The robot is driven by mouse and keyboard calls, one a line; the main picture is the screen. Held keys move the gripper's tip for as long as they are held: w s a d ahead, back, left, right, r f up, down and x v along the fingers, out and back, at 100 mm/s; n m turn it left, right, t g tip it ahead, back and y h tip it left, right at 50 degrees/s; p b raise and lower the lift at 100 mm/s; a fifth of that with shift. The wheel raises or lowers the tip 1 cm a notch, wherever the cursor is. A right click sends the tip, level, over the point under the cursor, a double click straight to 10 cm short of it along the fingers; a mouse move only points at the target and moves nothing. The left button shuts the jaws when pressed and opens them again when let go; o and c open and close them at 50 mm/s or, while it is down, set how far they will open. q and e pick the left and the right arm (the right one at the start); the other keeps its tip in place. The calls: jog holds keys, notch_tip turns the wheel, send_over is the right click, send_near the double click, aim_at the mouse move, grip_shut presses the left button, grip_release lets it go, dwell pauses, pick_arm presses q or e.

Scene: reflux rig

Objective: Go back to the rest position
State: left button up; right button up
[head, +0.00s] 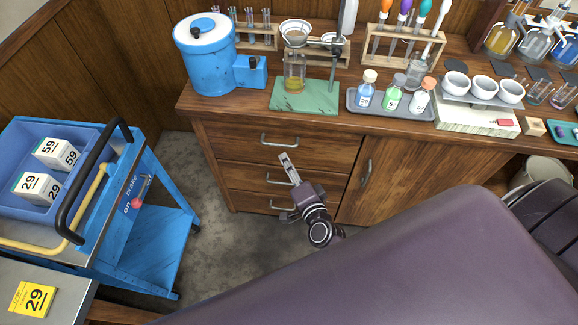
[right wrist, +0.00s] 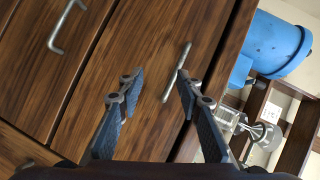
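My right gripper (head: 284,187) hangs in front of the wooden drawers (head: 232,178), below the counter top. In the right wrist view the gripper (right wrist: 158,84) shows two dark fingers spread apart with nothing held between them. A metal drawer handle (right wrist: 174,78) appears just beside one fingertip; I cannot tell whether they touch. A second handle (right wrist: 64,28) is farther to the left in that view. The drawers look closed. My left gripper is not in view.
The counter carries a blue pot (head: 203,52), a green-based stand (head: 305,97), a grey bottle tray (head: 360,110) and bowls (head: 456,83). A blue cart (head: 150,240) stands left with two numbered boxes. Grey floor (head: 222,255) lies clear between cart and drawers.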

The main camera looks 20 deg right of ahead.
jog(key=shift+f, duration=0.1)
dwell(0.4)
jog(key=s+a+f+n+g+y, duration=0.1)
jog(key=s+f+n+g, duration=0.3)
jog(key=s+f, duration=0.55)
jog(key=s+a+f+n+g+y, duration=0.1)
jog(key=s+a+f+n+g, duration=0.15)
jog(key=s+f+n, duration=0.7)
jog(key=s+d+f+n+g, duration=0.2)
jog(key=s+f, duration=0.6)
jog(key=s, duration=0.4)
jog(key=s+d+f+n+g+h, duration=0.1)
jog(key=s+d+f+g, duration=0.3)
jog(key=s+f, duration=0.4)
jog(key=s+n+g, duration=0.1)
jog(key=s, duration=0.3)
jog(key=shift+s+f+g, duration=0.15)
jog(key=shift+s+g, duration=0.15)
jog(key=shift+g, duration=0.05)
